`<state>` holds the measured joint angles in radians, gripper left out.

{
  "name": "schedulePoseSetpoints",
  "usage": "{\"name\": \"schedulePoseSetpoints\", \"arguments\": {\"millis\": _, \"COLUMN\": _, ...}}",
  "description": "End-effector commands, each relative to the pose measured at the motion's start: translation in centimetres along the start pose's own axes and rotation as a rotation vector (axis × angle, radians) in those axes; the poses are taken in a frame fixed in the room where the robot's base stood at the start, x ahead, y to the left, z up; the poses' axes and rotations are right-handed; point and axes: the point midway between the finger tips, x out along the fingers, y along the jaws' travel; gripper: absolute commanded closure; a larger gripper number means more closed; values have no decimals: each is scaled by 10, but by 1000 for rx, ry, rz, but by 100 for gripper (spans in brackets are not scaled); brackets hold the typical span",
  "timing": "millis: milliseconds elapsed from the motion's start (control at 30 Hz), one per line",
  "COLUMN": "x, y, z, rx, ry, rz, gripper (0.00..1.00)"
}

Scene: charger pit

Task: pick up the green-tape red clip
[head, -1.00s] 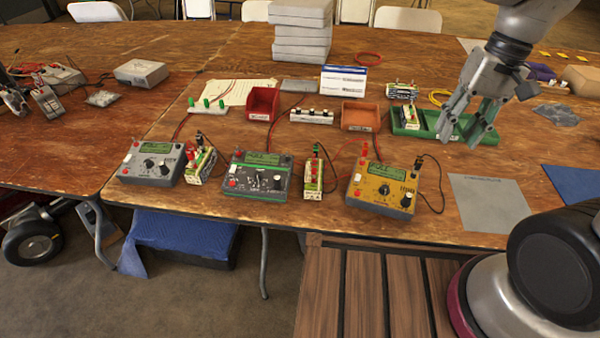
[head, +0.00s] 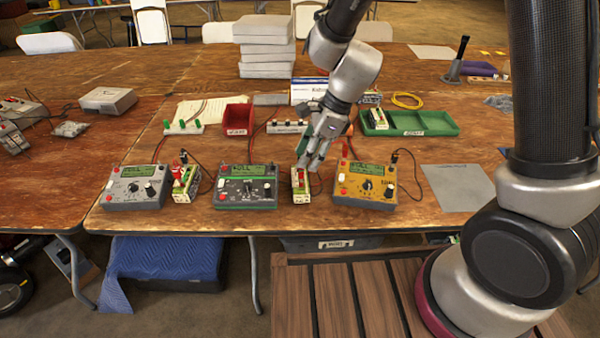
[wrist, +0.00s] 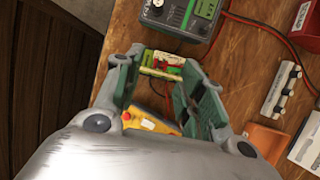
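A battery holder (head: 300,194) with red and green parts on top stands between the dark green-trimmed charger and the yellow charger. In the wrist view the holder (wrist: 160,72) lies beyond and between my fingertips, with a small red part beside green. That red part may be the green-tape red clip; the tape is too small to make out. My gripper (head: 309,163) is over the holder, pointing down, and partly covers its top. The wrist view shows my gripper (wrist: 160,62) open, its two green-padded fingers apart with nothing held.
The dark charger (head: 245,188) is close on the left and the yellow charger (head: 365,184) close on the right. Another battery holder (head: 185,184) stands by the grey charger (head: 138,188). Thin leads run nearby. A green tray (head: 425,124) lies behind at right.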

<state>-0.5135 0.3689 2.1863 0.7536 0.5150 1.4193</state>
Motion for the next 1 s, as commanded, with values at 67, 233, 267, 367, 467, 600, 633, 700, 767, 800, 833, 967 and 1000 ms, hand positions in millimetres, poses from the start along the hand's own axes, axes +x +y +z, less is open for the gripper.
{"name": "schedulePoseSetpoints", "arguments": {"millis": 67, "x": 11, "y": 0, "z": 0, "rx": 0, "ry": 1, "rz": 2, "gripper": 61}}
{"name": "schedulePoseSetpoints", "arguments": {"millis": 233, "x": 38, "y": 0, "z": -1, "rx": -1, "ry": 2, "rz": 2, "gripper": 61}}
{"name": "schedulePoseSetpoints", "arguments": {"millis": 267, "x": 42, "y": 0, "z": -1, "rx": -1, "ry": 2, "rz": 2, "gripper": 61}}
{"name": "schedulePoseSetpoints", "arguments": {"millis": 367, "x": 52, "y": 0, "z": 0, "rx": -2, "ry": 1, "rz": 1, "gripper": 61}}
{"name": "schedulePoseSetpoints", "arguments": {"millis": 467, "x": 54, "y": 0, "z": 0, "rx": -3, "ry": 1, "rz": 0, "gripper": 61}}
{"name": "schedulePoseSetpoints", "arguments": {"millis": 600, "x": 54, "y": 0, "z": 0, "rx": -3, "ry": 1, "rz": 0, "gripper": 61}}
{"name": "schedulePoseSetpoints", "arguments": {"millis": 633, "x": 54, "y": 0, "z": 0, "rx": -3, "ry": 1, "rz": 0, "gripper": 64}}
{"name": "schedulePoseSetpoints", "arguments": {"millis": 700, "x": 54, "y": 0, "z": 0, "rx": -3, "ry": 1, "rz": 0, "gripper": 77}}
{"name": "schedulePoseSetpoints", "arguments": {"millis": 767, "x": 54, "y": 0, "z": 0, "rx": -3, "ry": 1, "rz": 0, "gripper": 88}}
{"name": "schedulePoseSetpoints", "arguments": {"millis": 800, "x": 54, "y": 0, "z": 0, "rx": -3, "ry": 1, "rz": 0, "gripper": 95}}
{"name": "schedulePoseSetpoints", "arguments": {"millis": 833, "x": 54, "y": 0, "z": 0, "rx": -3, "ry": 1, "rz": 0, "gripper": 100}}
{"name": "schedulePoseSetpoints", "arguments": {"millis": 967, "x": 54, "y": 0, "z": 0, "rx": -3, "ry": 1, "rz": 0, "gripper": 100}}
{"name": "schedulePoseSetpoints", "arguments": {"millis": 1000, "x": 54, "y": 0, "z": 0, "rx": -4, "ry": 1, "rz": 0, "gripper": 99}}
